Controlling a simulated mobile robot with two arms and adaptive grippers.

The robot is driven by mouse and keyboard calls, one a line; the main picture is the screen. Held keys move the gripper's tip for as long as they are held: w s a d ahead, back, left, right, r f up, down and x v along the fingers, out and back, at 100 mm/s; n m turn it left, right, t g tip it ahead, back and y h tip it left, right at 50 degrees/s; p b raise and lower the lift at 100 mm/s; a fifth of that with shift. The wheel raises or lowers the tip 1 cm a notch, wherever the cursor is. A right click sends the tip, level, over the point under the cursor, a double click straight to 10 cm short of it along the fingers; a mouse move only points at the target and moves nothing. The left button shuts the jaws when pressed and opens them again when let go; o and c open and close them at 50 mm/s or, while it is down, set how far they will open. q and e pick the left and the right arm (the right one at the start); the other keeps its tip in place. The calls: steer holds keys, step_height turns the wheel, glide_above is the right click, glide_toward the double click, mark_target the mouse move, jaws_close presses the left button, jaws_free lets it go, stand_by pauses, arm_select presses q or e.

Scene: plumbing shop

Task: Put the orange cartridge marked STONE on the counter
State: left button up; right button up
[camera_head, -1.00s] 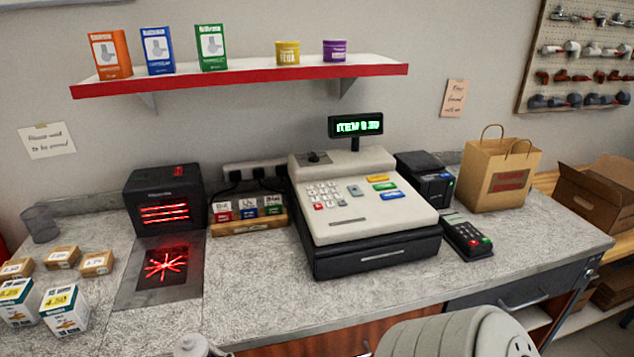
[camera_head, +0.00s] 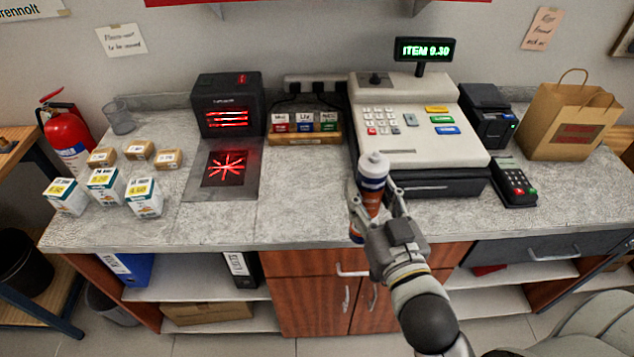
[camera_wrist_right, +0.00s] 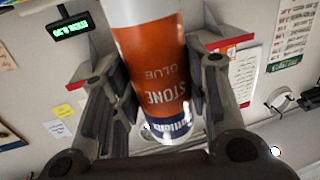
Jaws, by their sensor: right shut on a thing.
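The orange cartridge marked STONE GLUE (camera_wrist_right: 160,80) is held between the fingers of my right gripper (camera_wrist_right: 160,90). In the head view the cartridge (camera_head: 371,180) shows a white top, a blue band and an orange part, and stands close to upright. My right gripper (camera_head: 375,205) is shut on it, in front of the cash register, over the counter's front edge area. The grey speckled counter (camera_head: 300,210) runs across the head view. Whether the cartridge touches the counter cannot be told. My left gripper is not in view.
The cash register (camera_head: 405,120) stands behind the cartridge, with a card terminal (camera_head: 514,184) and a paper bag (camera_head: 565,120) to its right. A scanner (camera_head: 226,105) and several boxes (camera_head: 145,197) stand on the left. Bare counter lies between scanner plate and register.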

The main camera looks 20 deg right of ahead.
steer(key=w+a+f+b, duration=0.1)
steer(key=w+f+b, duration=0.4)
steer(key=w+f, duration=0.7)
steer(key=shift+w+f, duration=0.35)
steer(key=shift+w, duration=0.45)
steer(key=shift+f, duration=0.1)
steer(key=shift+f, duration=0.15)
steer(key=o, duration=1.3)
steer(key=shift+o, duration=0.3)
